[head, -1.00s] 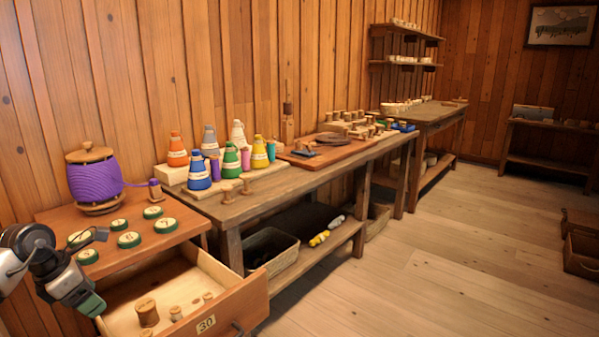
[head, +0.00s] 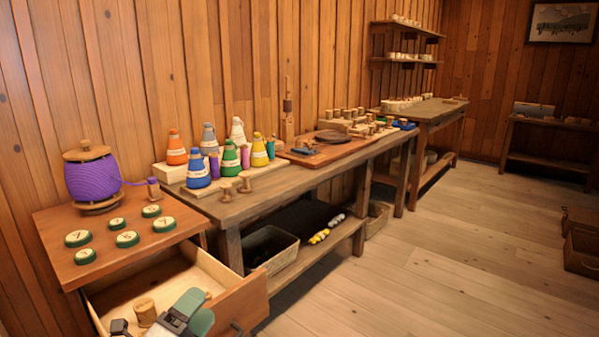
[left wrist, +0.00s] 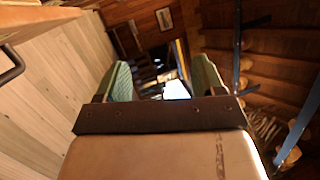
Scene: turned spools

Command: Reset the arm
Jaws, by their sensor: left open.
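My left gripper (head: 190,312) shows low in the head view, in front of and over the open drawer (head: 243,302). Its green fingertips stand apart in the left wrist view (left wrist: 163,80), and nothing shows between them but the far room. A wooden spool (head: 145,311) in the drawer shows just left of the gripper. Other spools in the drawer are hidden behind the gripper. My right gripper is in neither view.
A cabinet top (head: 185,229) carries several green-rimmed discs (head: 127,239) and a purple yarn spool (head: 94,178). A long workbench (head: 300,178) with thread cones stands beyond.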

